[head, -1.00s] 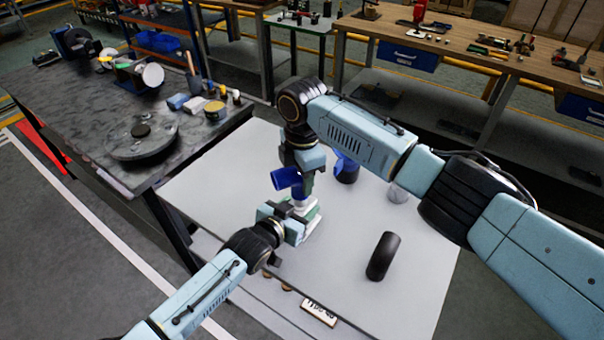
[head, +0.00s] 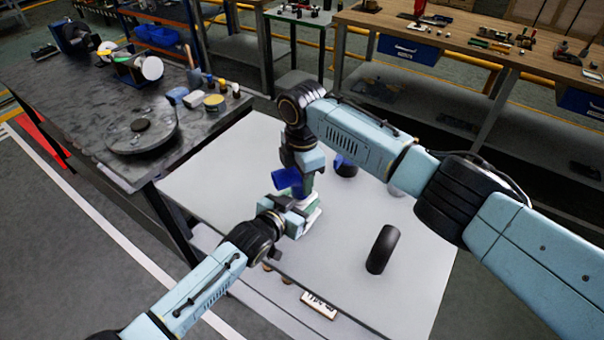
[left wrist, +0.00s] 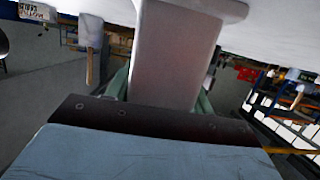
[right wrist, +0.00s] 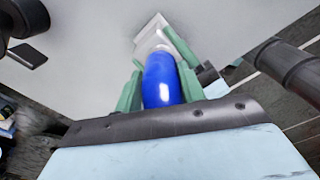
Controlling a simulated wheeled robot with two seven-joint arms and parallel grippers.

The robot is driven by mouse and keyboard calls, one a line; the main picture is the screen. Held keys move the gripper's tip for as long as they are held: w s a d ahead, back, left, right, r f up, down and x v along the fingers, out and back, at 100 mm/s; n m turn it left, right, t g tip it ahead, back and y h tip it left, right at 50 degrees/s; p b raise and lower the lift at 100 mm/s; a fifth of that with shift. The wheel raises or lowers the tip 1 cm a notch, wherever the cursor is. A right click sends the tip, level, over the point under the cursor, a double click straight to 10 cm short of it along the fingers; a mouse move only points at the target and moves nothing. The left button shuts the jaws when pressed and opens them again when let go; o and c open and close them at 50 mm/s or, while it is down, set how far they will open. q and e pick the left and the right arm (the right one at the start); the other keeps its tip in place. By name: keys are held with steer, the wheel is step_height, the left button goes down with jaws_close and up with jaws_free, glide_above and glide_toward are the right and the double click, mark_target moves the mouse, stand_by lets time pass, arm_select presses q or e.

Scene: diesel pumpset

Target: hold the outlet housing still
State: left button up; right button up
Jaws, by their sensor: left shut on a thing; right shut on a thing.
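A pale grey-white block, which looks like the outlet housing (head: 309,200), stands low on the white table (head: 225,185). My left gripper (head: 302,215) is shut on it from the near left side. In the left wrist view the pale block (left wrist: 175,60) fills the space between the green fingers. My right gripper (head: 307,184) points down just above and is shut on a blue cylindrical part (head: 287,180). In the right wrist view the blue part (right wrist: 161,80) sits between the green fingers, with the pale block beyond it. Whether the two parts touch is hidden.
A dark blue round part (head: 345,166) and a pale cylinder (head: 397,190) stand behind my right arm. A dark bench (head: 60,110) with a round disc (head: 140,137) is at left.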

steer(key=shift+s+f, duration=0.1)
steer(key=shift+f, duration=0.35)
steer(key=o, duration=1.3)
steer(key=shift+r, duration=0.15)
step_height(320, 180, up, 12)
steer(key=shift+f, duration=0.1)
arm_select(q)
steer(key=o, duration=1.5)
